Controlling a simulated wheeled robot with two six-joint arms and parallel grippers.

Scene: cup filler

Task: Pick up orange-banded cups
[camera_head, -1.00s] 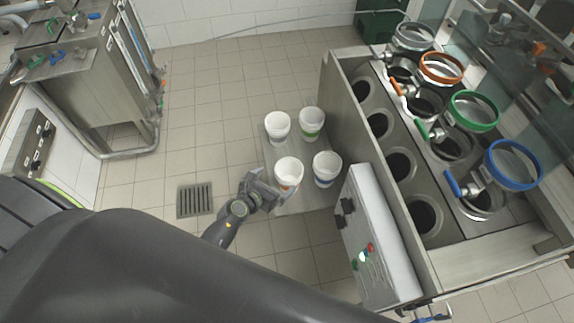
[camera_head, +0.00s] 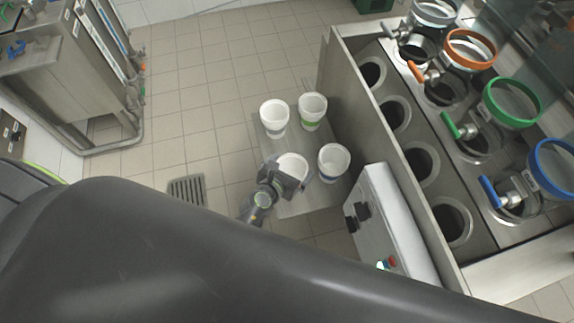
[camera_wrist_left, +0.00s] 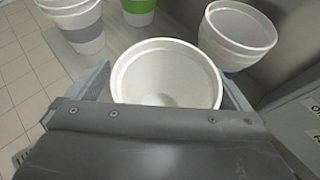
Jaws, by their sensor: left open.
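My left gripper (camera_head: 286,168) is open at the front-left cup (camera_head: 292,164) on the small metal table. In the left wrist view this white cup (camera_wrist_left: 168,76) stands between the open fingers; its band is hidden there and in the head view now, but a trace of orange showed low on it earlier. The other cups stand upright: a grey-banded cup (camera_head: 274,117) at back left, a green-banded cup (camera_head: 312,110) at back right, and a blue-banded cup (camera_head: 333,161) at front right. They also show in the left wrist view: grey (camera_wrist_left: 77,24), green (camera_wrist_left: 138,9), blue (camera_wrist_left: 237,34).
The metal table (camera_head: 312,200) stands against a steel machine with several round wells and grey, orange (camera_head: 470,48), green and blue ringed lids. A control box (camera_head: 385,225) is close right of the cups. The tiled floor left is open, with a drain (camera_head: 187,191).

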